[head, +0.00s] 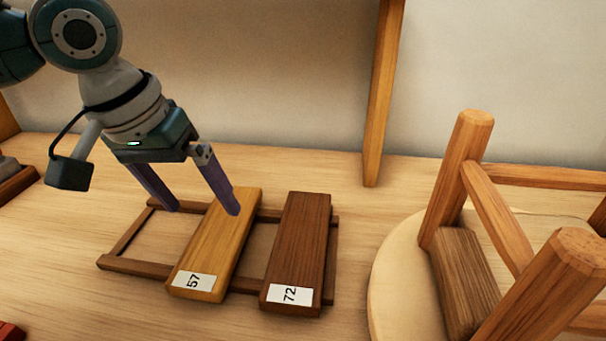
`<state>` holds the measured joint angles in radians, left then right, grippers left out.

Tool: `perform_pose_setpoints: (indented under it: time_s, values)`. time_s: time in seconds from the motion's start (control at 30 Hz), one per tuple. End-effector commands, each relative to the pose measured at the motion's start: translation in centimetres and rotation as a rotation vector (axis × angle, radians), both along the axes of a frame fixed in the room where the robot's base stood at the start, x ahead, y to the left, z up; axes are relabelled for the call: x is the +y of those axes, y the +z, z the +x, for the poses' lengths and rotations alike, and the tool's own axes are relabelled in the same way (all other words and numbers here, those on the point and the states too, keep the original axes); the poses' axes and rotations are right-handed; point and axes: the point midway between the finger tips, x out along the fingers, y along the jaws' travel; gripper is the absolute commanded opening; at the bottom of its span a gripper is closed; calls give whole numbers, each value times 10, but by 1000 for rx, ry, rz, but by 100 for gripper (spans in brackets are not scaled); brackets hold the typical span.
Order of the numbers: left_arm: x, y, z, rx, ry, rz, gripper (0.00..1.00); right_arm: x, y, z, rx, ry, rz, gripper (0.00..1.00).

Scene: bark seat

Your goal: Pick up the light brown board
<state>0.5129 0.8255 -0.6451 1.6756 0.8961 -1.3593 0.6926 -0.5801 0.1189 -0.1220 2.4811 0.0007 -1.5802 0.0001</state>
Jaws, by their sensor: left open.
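The light brown board (218,243) lies on a low dark wooden rack, with a white label reading 57 at its near end. My left gripper (203,208) is open, with its two purple fingers pointing down at the board's far end. I cannot tell whether a finger touches the board. My right gripper is not in view.
A dark brown board (300,240) labelled 72 lies on the rack (128,232) just right of the light one. An upturned wooden stool (400,275) with a dark block (463,280) on it stands at the right. A wooden post (381,95) rises behind.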

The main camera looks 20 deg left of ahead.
Motion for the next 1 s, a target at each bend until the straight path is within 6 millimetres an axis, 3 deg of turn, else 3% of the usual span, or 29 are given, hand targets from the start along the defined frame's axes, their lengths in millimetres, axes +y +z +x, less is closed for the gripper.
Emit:
perform_pose_setpoints:
  time_s: [0.4,0.7,1.0]
  values:
    - [-8,-53,12,0,-2,1,100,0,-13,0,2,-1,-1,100]
    - [-8,-57,13,-1,-2,3,100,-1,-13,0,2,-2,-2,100]
    - [-8,-57,13,-1,-2,3,66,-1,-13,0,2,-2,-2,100]
